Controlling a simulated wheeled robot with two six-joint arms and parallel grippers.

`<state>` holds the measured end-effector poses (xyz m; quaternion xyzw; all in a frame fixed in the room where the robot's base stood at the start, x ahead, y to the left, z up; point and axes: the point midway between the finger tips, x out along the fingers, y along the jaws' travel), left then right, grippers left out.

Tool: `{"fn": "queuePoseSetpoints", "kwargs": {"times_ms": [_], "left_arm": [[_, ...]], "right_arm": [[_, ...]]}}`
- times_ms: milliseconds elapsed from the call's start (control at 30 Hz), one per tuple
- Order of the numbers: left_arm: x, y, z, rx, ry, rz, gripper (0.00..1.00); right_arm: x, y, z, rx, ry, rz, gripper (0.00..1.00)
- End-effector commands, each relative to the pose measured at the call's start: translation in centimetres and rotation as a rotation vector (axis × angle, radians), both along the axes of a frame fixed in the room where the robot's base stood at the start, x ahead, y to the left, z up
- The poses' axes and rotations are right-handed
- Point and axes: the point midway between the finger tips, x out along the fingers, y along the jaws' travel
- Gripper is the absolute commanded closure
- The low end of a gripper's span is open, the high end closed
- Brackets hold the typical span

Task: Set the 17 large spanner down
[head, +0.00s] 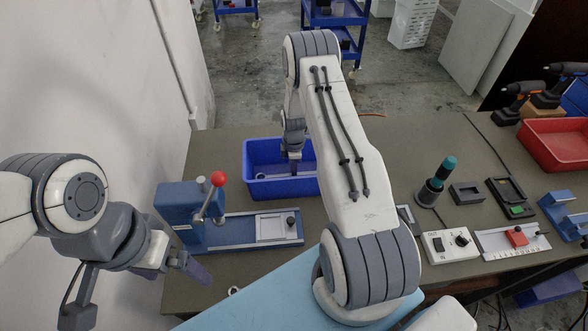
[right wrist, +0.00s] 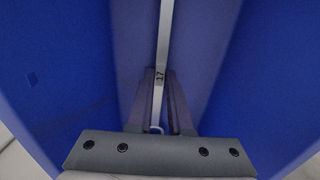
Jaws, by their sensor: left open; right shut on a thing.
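The large spanner (right wrist: 165,35), a narrow pale metal bar marked 17, is between the fingers of my right gripper (right wrist: 160,85) in the right wrist view. Its ring-like lower end shows between the fingers, and its upper end runs out of the picture. In the head view my right gripper (head: 294,164) reaches down into the blue bin (head: 285,187), and the spanner cannot be made out there. Blue bin walls (right wrist: 60,70) surround the spanner in the wrist view.
The blue press (head: 182,202) with a red-knobbed lever (head: 218,179) stands just in front of the bin. A switch box (head: 450,245), a teal-topped tool (head: 437,182) and a red tray (head: 552,150) lie to the right. The tabletop behind the bin is clear.

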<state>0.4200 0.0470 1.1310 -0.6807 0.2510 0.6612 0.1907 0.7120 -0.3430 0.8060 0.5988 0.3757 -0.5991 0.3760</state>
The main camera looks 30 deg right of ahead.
Motion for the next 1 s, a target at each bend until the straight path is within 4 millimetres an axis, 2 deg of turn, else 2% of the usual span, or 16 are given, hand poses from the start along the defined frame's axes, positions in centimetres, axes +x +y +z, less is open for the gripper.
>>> {"fn": "queuePoseSetpoints", "kwargs": {"times_ms": [433,467,500,533,833,900,1000], "left_arm": [[0.0,0.0,-0.4,0.0,0.0,0.0,0.0],[0.0,0.0,-0.2,0.0,0.0,0.0,0.0],[0.0,0.0,-0.2,0.0,0.0,0.0,0.0],[0.0,0.0,-0.2,0.0,0.0,0.0,0.0],[0.0,0.0,-0.1,0.0,0.0,0.0,0.0],[0.0,0.0,0.3,0.0,0.0,0.0,0.0],[0.0,0.0,-0.2,0.0,0.0,0.0,0.0]], "right_arm": [[0.0,0.0,-1.0,0.0,-0.001,0.0,1.0],[0.0,0.0,-0.8,0.0,-0.001,0.0,0.71],[0.0,0.0,-0.8,0.0,-0.001,0.0,0.55],[0.0,0.0,-0.8,0.0,-0.001,0.0,0.52],[0.0,0.0,-0.7,0.0,-0.001,0.0,0.52],[0.0,0.0,-0.3,0.0,-0.001,0.0,0.52],[0.2,-0.1,0.7,-0.002,-0.005,0.0,0.52]]}}
